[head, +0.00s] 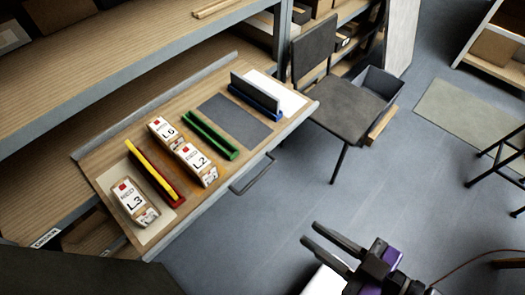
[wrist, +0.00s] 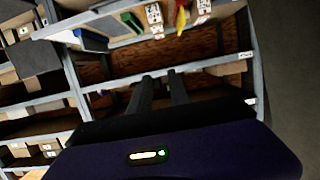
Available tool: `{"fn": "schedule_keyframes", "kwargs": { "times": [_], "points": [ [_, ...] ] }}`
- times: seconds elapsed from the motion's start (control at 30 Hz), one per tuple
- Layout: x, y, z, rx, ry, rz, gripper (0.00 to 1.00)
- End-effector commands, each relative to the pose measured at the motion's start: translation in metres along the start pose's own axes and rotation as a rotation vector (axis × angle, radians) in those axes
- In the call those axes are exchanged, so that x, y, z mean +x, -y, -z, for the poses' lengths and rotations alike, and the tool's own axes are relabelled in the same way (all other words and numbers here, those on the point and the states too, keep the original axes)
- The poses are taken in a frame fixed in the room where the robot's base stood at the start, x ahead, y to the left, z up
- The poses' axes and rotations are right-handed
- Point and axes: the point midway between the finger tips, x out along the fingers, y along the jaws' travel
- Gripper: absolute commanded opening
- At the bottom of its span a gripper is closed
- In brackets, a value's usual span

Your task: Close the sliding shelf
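The sliding shelf (head: 222,82) is a wooden board with grey metal edges, pulled out from the rack in the head view. Its grey bar handle (head: 252,176) sits on the front edge. On the shelf are white boxes labelled L3 (head: 133,202), L5 and L2, red, green and blue holders, a yellow piece, a dark grey panel (head: 235,122) and a white sheet. My gripper (head: 308,232) is at the lower right, apart from the handle, with a gap between its fingers and nothing in it. In the wrist view, the fingers (wrist: 160,78) point towards the rack below the loaded shelf.
A dark chair (head: 345,105) stands close to the shelf's right end, with a grey bin (head: 379,83) beside it. Rack shelves (head: 110,55) lie behind and above the pulled-out shelf. The grey floor (head: 225,240) in front of the handle is clear. A stool stands at far right.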

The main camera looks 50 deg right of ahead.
Motion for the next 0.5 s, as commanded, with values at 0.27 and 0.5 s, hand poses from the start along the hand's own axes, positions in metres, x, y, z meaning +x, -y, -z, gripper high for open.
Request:
{"fn": "schedule_keyframes", "kwargs": {
  "times": [0.27, 0.5],
  "points": [
    [0.039, -0.039, 0.003, 0.030, -0.119, -0.174, 0.00],
    [0.085, -0.117, -0.028, 0.156, -0.182, -0.401, 0.00]
  ]
}}
